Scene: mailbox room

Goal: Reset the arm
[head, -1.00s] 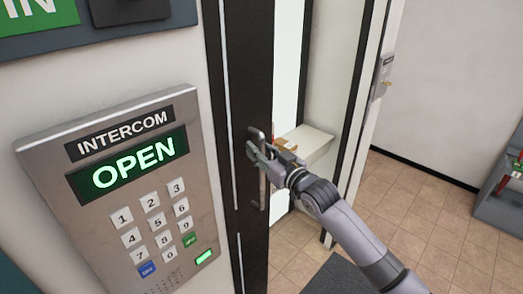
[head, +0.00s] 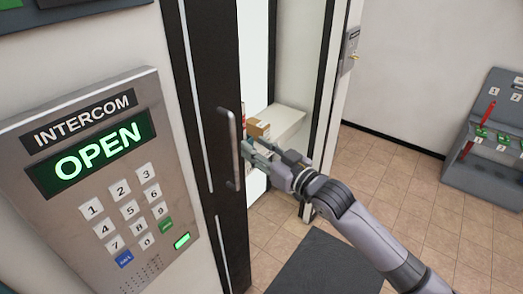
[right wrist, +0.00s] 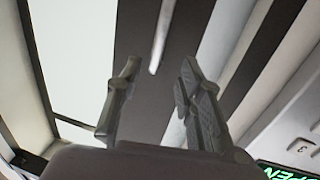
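My right arm comes in from the lower right in the head view. Its gripper (head: 262,158) is just to the right of the metal door handle (head: 229,150) and apart from it. In the right wrist view the two fingers of the right gripper (right wrist: 160,92) are spread with nothing between them. The door handle (right wrist: 161,38) shows there beyond the fingertips, on the dark door frame. The door (head: 205,130) has a dark frame and stands ajar. My left gripper is not in view.
An intercom panel (head: 95,185) reading OPEN is on the left wall. Behind the door, a small brown box (head: 258,128) sits on a white ledge (head: 288,122). A grey rack (head: 488,170) stands at the far right. A dark mat (head: 318,262) lies on the tiled floor.

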